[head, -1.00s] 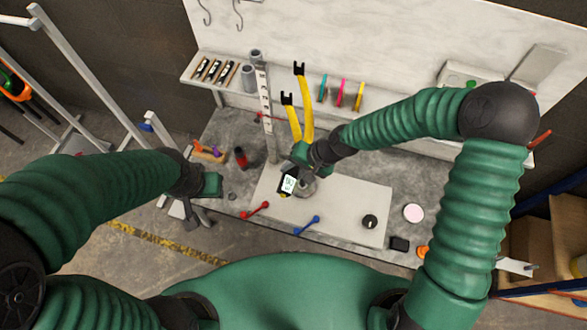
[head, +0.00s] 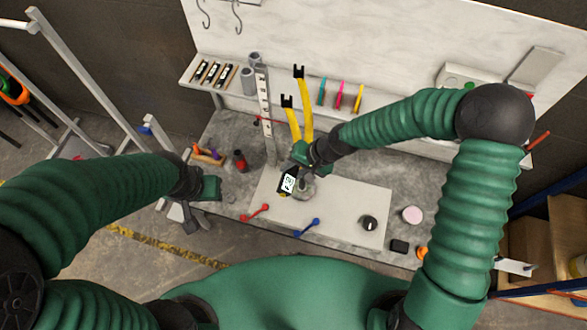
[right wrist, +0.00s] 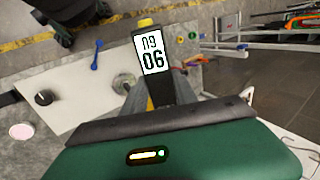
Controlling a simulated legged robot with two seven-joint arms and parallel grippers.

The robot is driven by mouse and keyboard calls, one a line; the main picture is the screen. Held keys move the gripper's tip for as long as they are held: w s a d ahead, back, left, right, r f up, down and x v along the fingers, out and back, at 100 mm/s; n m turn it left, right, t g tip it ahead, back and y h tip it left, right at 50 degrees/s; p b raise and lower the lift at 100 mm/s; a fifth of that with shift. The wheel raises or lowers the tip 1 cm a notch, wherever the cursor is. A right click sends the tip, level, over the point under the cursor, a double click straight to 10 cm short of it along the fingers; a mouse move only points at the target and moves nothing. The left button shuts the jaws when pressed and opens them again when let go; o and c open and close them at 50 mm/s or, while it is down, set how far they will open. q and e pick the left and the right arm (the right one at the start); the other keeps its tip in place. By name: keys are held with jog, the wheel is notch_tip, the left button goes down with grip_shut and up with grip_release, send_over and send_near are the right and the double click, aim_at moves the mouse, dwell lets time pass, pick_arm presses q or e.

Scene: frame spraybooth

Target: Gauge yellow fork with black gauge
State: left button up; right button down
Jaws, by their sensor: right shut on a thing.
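The yellow fork (head: 306,108) stands at the back of the bench with its two black-tipped prongs pointing up. Its lower end is hidden around my right gripper. My right gripper (head: 298,174) is shut on the black gauge (head: 287,181), which has a white display, and holds it over the pale board. In the right wrist view the gauge (right wrist: 152,60) shows large dark digits and a yellow knob. I cannot tell whether the gauge touches the fork. My left gripper (head: 190,218) hangs off the bench's left side; its jaw gap is not clear.
The pale board (head: 350,205) carries a black knob (head: 369,223). Red (head: 255,213) and blue (head: 307,228) double-ended tools lie at its front edge. A grey upright scale (head: 265,115) stands left of the fork. A pink disc (head: 411,215) lies to the right.

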aim_at(285, 193)
jog(key=shift+w+a, duration=0.2)
jog(key=shift+w+d, duration=0.15)
jog(key=shift+d, duration=0.05)
dwell(1.1)
jog(key=shift+s+a+p, duration=0.15)
jog(key=shift+s+a, duration=0.3)
jog(key=shift+s, duration=0.8)
jog(key=shift+s+a+p, duration=0.15)
jog(key=shift+s+a, duration=0.25)
jog(key=shift+s, duration=0.9)
jog(key=shift+s+a+p, duration=0.15)
jog(key=shift+s+a, duration=0.3)
jog(key=shift+s, duration=0.8)
jog(key=shift+d+f, duration=0.1)
